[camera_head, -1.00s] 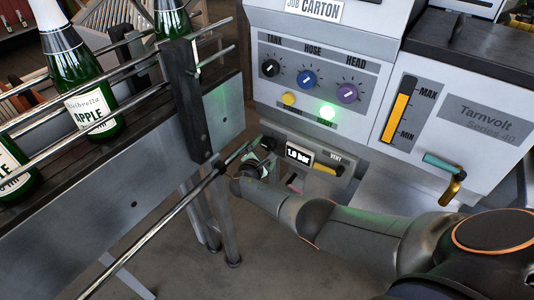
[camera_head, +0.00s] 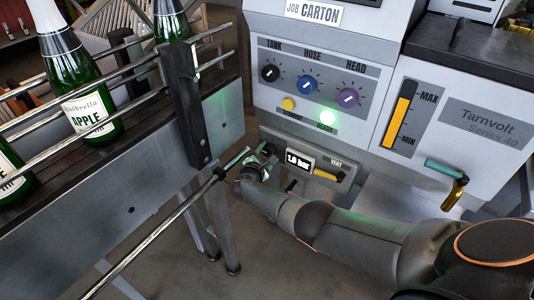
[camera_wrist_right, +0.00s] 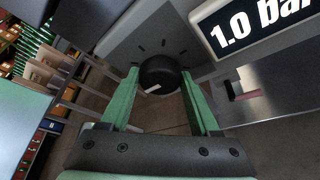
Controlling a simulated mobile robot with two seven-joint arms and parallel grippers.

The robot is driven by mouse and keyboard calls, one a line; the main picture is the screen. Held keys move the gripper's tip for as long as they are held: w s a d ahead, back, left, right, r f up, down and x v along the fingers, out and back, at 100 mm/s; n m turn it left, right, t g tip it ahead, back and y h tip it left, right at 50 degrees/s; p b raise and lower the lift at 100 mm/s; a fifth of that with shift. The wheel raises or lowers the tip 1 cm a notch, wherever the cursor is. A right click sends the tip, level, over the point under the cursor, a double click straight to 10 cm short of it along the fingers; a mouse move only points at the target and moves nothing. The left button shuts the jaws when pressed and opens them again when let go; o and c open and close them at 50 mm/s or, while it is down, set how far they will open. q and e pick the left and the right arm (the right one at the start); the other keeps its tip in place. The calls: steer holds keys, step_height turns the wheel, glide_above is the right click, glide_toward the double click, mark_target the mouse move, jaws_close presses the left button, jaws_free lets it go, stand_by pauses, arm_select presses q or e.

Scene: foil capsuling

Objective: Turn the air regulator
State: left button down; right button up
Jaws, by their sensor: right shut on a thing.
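The air regulator is a black round knob (camera_wrist_right: 159,76) with a white pointer line, on the lower grey panel. In the right wrist view it sits between the two green fingers of my right gripper (camera_wrist_right: 160,88), which is shut on it. The pointer aims toward the lower left in that view. In the head view my right gripper (camera_head: 258,160) is at the left end of the panel and hides most of the knob. The display (camera_head: 299,161) beside it reads 1.0 bar, also in the right wrist view (camera_wrist_right: 255,28). My left gripper is not in view.
A yellow vent lever (camera_head: 327,175) is right of the display. A conveyor rail (camera_head: 150,235) with green bottles (camera_head: 80,75) runs close on the left.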

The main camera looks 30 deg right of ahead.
steer(key=c, duration=0.5)
